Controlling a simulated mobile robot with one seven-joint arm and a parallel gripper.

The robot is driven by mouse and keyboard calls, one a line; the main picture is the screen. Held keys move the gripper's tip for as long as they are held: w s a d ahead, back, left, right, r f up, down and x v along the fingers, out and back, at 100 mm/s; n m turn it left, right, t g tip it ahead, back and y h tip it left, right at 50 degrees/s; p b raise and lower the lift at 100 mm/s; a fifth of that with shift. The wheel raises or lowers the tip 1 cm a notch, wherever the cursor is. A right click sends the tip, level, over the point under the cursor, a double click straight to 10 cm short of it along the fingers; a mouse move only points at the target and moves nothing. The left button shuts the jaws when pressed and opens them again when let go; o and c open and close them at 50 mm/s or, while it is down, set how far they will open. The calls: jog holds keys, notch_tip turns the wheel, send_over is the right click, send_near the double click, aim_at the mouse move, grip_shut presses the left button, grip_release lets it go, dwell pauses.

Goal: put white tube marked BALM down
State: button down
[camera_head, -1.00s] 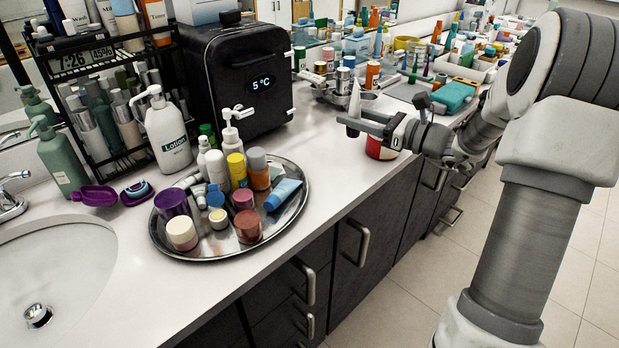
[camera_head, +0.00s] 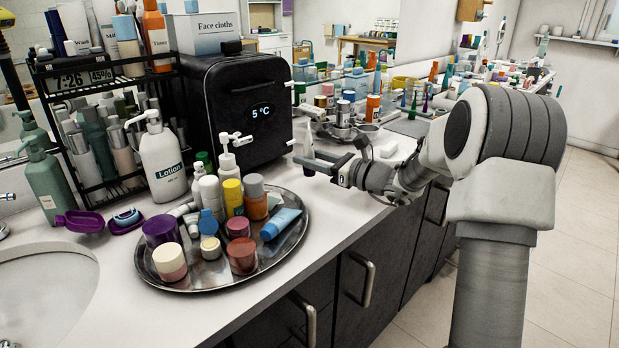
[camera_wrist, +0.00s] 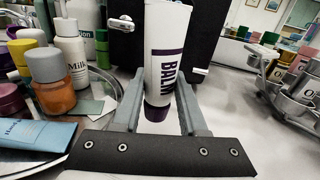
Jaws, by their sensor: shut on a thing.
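The white tube marked BALM (camera_wrist: 166,45) is upright between my fingers in the wrist view, with purple bands and a dark purple cap at its lower end. My gripper (camera_wrist: 160,98) is shut on it. In the head view the tube (camera_head: 304,138) is a small white shape at the tip of my gripper (camera_head: 312,160), over the counter between the tray and the black mini fridge. I cannot tell whether its cap touches the counter (camera_head: 330,215).
A round metal tray (camera_head: 180,283) crowded with jars, bottles and a blue tube stands to the left. The black mini fridge (camera_head: 235,105) is behind. Metal bowls and cans (camera_wrist: 290,95) are to the right in the wrist view. Counter near the gripper looks clear.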

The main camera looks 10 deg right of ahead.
aim_at(310, 172)
notch_tip(310, 172, down, 4)
jog(key=shift+f+b, duration=0.1)
jog(key=shift+b, duration=0.85)
jog(key=shift+c, duration=2.2)
grip_release()
jog(key=shift+r, duration=0.2)
jog(key=p+v, duration=0.3)
jog(key=v, duration=0.9)
